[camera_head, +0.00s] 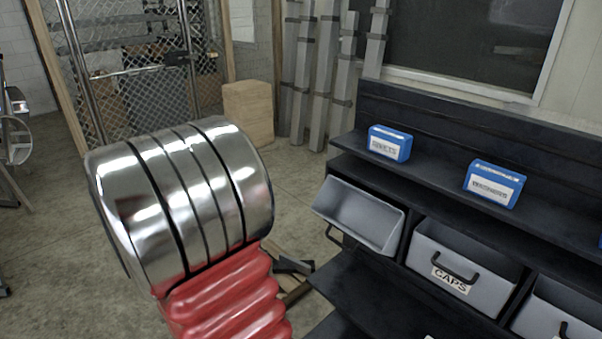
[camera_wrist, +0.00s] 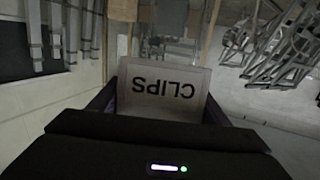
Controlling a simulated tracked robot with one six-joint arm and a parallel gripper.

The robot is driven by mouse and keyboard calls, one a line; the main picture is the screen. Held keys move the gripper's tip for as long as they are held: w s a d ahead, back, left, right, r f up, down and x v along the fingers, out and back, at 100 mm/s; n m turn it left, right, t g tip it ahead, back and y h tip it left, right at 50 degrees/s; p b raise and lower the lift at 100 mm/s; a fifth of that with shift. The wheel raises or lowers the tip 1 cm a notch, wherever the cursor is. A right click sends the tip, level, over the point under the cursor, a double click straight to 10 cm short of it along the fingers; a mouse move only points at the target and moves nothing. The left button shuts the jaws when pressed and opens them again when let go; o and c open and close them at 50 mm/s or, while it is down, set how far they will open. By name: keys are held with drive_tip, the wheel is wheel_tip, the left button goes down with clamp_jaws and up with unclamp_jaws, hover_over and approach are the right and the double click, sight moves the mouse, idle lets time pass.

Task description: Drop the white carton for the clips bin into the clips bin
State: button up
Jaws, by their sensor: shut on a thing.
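The carton (camera_wrist: 165,74) looks pale grey in the dim wrist view, with the word CLIPS upside down on its face. My gripper (camera_wrist: 160,103) is shut on it, with a dark finger along each side. The carton and my gripper do not show in the head view. A grey bin (camera_head: 360,215) at the left end of the dark rack is tipped forward, its mouth open; no label on it can be read. Beside it stands a grey bin labelled CAPS (camera_head: 460,270). No bin's label in view reads CLIPS.
Another grey bin (camera_head: 556,316) is at lower right, partly cut off. Blue boxes (camera_head: 390,144) and (camera_head: 494,184) stand on the shelf above the bins. The dark rack (camera_head: 440,118) fills the right side. A tan block (camera_head: 248,115) stands on the floor behind.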

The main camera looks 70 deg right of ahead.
drive_tip(key=s+d+r+m+g+h, duration=0.2)
drive_tip(key=s+d+m+g+h, duration=0.15)
drive_tip(key=s+d, duration=0.5)
drive_tip(key=s+d+r+m+g+h, duration=0.3)
drive_tip(key=s+d+g, duration=0.2)
drive_tip(key=s+d, duration=0.4)
drive_tip(key=s+d+r+m+g, duration=0.1)
drive_tip(key=s+g, duration=0.5)
drive_tip(key=s, duration=0.6)
drive_tip(key=s+d+r+m+g, duration=0.2)
drive_tip(key=s+d+m+g, duration=0.2)
drive_tip(key=s, duration=0.8)
drive_tip(key=shift+m+g, duration=0.85)
drive_tip(key=shift+m, duration=0.4)
drive_tip(key=shift+f, duration=0.1)
drive_tip(key=s+d+f, duration=0.2)
drive_tip(key=d+f, duration=0.3)
drive_tip(key=f, duration=0.5)
drive_tip(key=shift+f, duration=0.3)
